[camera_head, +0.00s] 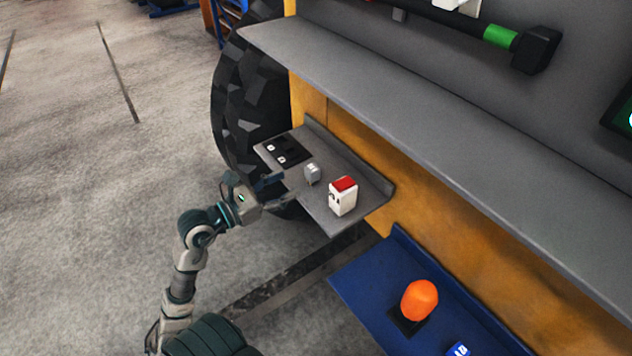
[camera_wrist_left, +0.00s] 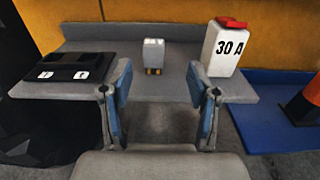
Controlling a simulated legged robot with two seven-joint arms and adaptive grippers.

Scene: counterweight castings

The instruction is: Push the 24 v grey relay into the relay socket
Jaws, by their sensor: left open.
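The grey relay (camera_head: 312,173) stands upright on the small grey shelf. In the left wrist view the relay (camera_wrist_left: 153,52) shows copper-coloured pins at its bottom and no readable voltage mark. The black relay socket (camera_head: 286,150) lies on the shelf left of it; in the left wrist view the socket (camera_wrist_left: 70,67) has two small white labels on its front. My left gripper (camera_head: 282,187) is open and empty at the shelf's front edge. In the wrist view its blue-padded fingers (camera_wrist_left: 158,78) stand apart, with the relay beyond and between them. My right gripper is not in view.
A white block with a red top (camera_head: 343,197), marked 30 A in the wrist view, stands right of the relay. The grey shelf (camera_head: 325,217) has a raised back edge. A lower blue shelf (camera_head: 368,296) holds an orange piece (camera_head: 419,299). A big tyre (camera_head: 240,110) stands behind left.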

